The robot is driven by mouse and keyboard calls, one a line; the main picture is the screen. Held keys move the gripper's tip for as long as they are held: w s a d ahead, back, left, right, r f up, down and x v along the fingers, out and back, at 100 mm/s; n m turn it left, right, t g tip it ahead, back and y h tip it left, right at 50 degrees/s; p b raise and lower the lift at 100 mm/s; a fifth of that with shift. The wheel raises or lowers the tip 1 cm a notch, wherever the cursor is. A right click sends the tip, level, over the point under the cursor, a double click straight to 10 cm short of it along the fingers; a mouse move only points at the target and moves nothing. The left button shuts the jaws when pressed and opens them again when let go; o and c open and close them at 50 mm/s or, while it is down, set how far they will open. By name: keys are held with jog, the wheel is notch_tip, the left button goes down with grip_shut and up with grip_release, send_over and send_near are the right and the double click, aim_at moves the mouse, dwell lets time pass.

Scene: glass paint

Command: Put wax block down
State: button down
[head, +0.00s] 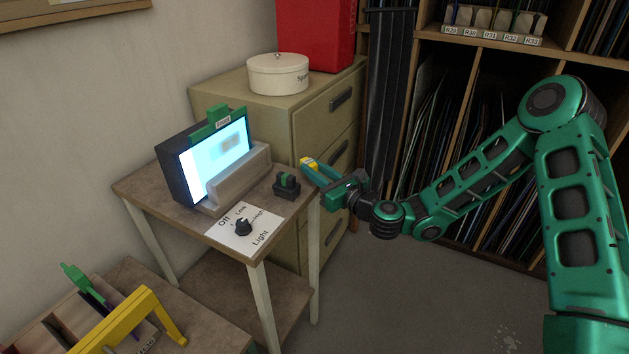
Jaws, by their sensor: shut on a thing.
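My gripper (318,172) is at the right edge of the small wooden table (135,192), near its back corner, pointing left. It is shut on a small yellow block (307,161), which I take to be the wax block. Only part of the block shows between the fingertips. The block appears to be above table height, in front of the cabinet drawers. I cannot tell whether it touches anything else.
A lit light box (215,155) with a grey ledge stands on the table. A small dark holder (286,186) and a light dial (242,227) are near the right edge. A drawer cabinet (305,115) stands behind. A yellow-handled rack (130,320) is at lower left.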

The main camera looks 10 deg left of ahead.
jog(key=shift+f, duration=1.7)
jog(key=c, duration=1.5)
grip_release()
jog(key=shift+f, duration=0.1)
jog(key=shift+c, duration=0.2)
jog(key=v, duration=1.2)
